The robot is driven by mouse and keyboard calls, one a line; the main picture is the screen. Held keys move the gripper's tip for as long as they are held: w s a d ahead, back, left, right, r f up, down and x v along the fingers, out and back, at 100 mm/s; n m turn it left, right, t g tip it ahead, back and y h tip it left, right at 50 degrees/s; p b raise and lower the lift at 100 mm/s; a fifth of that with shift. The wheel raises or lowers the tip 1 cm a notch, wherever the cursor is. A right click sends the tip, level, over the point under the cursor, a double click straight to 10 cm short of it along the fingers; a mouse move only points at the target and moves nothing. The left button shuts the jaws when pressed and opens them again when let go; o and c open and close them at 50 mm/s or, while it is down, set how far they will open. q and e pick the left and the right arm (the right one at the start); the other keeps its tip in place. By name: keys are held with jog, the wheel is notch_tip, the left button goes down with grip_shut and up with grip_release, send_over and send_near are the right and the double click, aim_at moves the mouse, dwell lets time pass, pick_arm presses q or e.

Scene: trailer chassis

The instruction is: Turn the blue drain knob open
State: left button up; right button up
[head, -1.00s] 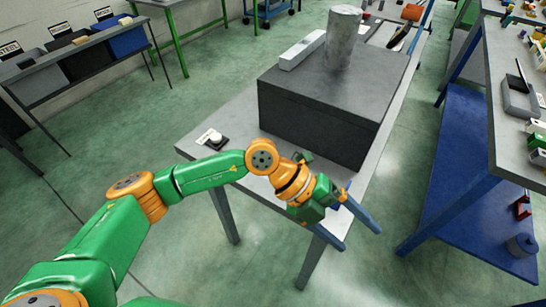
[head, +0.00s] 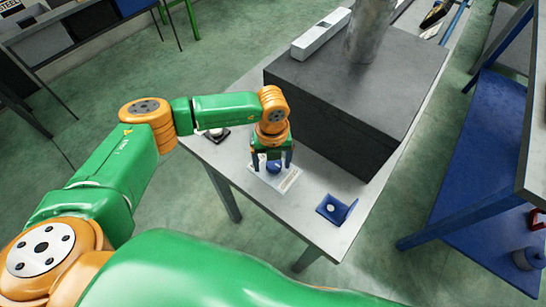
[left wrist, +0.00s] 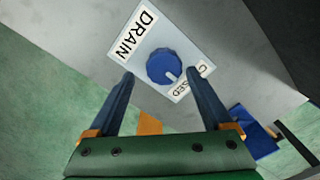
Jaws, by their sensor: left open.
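The blue drain knob (head: 274,167) sits on a white plate (head: 290,182) near the table's front edge. In the left wrist view the round knob (left wrist: 160,60) has a white mark pointing to the lower right, towards a label ending in "SED" that a finger partly covers. "DRAIN" is printed on the plate (left wrist: 186,34) at its upper left. My left gripper (head: 272,160) points down over the knob, its open fingers on either side of it. Whether they touch the knob or how high they are, I cannot tell. My right gripper is not in view.
A large dark box (head: 330,110) stands behind the plate on the grey table (head: 313,217). A blue angled piece with a white disc (head: 337,209) lies to the right, and a small dark base with a white top (head: 217,134) to the left.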

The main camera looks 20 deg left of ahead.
pick_arm(q)
jog(key=shift+w+f, duration=0.25)
jog(key=shift+f, duration=0.05)
jog(key=shift+w+d+f, duration=0.1)
jog(key=shift+w+f, duration=0.15)
jog(key=shift+w, duration=0.25)
jog(key=shift+s+r, duration=0.1)
jog(key=shift+s, duration=0.1)
grip_shut()
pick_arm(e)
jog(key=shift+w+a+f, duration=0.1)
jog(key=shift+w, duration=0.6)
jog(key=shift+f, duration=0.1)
